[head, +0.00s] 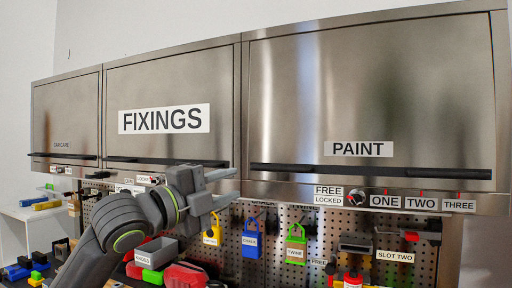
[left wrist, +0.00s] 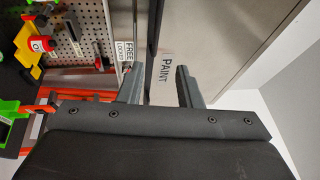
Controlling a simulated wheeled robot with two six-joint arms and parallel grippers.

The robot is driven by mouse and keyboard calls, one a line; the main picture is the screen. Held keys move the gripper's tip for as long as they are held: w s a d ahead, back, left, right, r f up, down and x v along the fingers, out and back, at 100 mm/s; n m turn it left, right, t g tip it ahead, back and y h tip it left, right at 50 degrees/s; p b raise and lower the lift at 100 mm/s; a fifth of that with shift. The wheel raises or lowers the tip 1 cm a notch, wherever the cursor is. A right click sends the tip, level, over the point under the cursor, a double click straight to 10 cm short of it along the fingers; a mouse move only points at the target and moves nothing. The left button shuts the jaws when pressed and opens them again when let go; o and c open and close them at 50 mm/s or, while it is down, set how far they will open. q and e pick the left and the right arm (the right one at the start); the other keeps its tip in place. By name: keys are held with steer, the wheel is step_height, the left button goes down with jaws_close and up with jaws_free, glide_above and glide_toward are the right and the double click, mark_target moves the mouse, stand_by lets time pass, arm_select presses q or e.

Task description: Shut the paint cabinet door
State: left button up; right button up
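The paint cabinet door (head: 380,100) is a wide steel panel at the upper right in the head view, with a PAINT label (head: 358,149) and a long black handle (head: 370,171) along its lower edge. It looks shut, lying about level with its frame. In the left wrist view the door (left wrist: 215,50) shows sideways, its handle (left wrist: 155,25) partly in view. My left gripper (head: 228,188) is left of and below the door, in front of the fixings cabinet's lower right corner. Its fingers (left wrist: 158,88) are apart with nothing between them. My right gripper is out of view.
A FREE/LOCKED knob (head: 356,196) sits below the door. The fixings door (head: 170,90) is to the left and looks shut. Below, a pegboard holds a blue padlock (head: 251,238), a green padlock (head: 296,244) and bins. The space before the paint door is clear.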

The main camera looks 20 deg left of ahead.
mark_target(282, 170)
arm_select(q)
steer(key=p+x, duration=0.6)
steer(key=x, duration=1)
steer(key=shift+s+d+f+p, duration=0.1)
steer(key=shift+d+f+p, duration=0.1)
steer(key=shift+p, duration=0.2)
steer(key=shift+w+d, duration=0.1)
steer(key=shift+w, duration=0.4)
jaws_close()
steer(key=shift+f, duration=0.1)
